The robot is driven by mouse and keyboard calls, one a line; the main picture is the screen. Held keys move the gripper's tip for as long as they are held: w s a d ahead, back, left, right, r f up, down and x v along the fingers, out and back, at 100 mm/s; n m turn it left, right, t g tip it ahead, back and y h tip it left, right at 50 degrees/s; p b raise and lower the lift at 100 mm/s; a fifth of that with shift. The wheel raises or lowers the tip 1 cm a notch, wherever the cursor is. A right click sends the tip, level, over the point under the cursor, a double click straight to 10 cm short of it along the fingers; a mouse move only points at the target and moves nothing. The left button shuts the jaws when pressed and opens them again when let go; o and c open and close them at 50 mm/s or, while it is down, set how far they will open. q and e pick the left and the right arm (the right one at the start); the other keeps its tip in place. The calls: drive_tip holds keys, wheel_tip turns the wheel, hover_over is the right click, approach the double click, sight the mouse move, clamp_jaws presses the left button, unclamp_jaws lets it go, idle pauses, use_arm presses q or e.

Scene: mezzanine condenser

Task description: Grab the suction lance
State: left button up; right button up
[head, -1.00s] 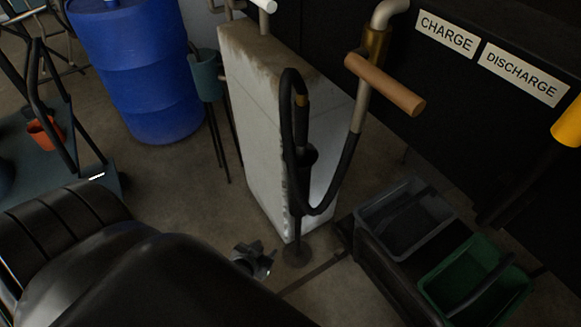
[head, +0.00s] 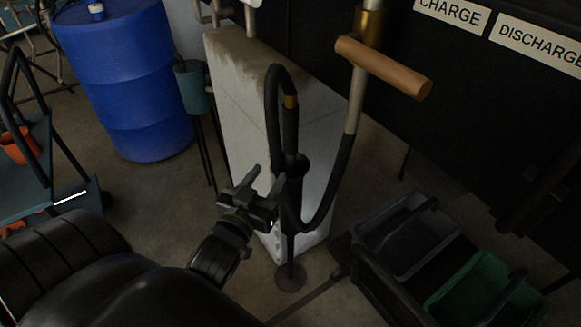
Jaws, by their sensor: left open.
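The suction lance (head: 289,130) is a dark upright tube with a small brass-coloured band near its top. It stands on a thin post with a round base (head: 290,277), in front of a pale block. A black hose (head: 337,185) loops from its side up to a metal pipe. My left gripper (head: 266,180) is open and empty, just left of the lance's lower part, fingers pointing up and away. In the picture its right finger comes close to the lance; I cannot tell whether they touch. My right gripper is not in view.
The pale block (head: 240,110) stands close behind the lance. A tan handle (head: 383,67) sticks out from the pipe at upper right. A grey bin (head: 405,235) and a green bin (head: 485,292) are at lower right. A blue drum (head: 130,80) stands at upper left.

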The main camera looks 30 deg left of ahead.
use_arm(q)
drive_tip(key=w+a, duration=0.1)
drive_tip(key=w, duration=0.4)
drive_tip(key=w+a, duration=0.1)
drive_tip(key=w, duration=0.8)
drive_tip(key=shift+w+a+f+b, duration=0.2)
drive_tip(key=shift+w+a+b, duration=0.1)
drive_tip(key=shift+w+a, duration=0.1)
drive_tip(key=shift+s, duration=0.1)
clamp_jaws()
drive_tip(key=shift+r, duration=0.1)
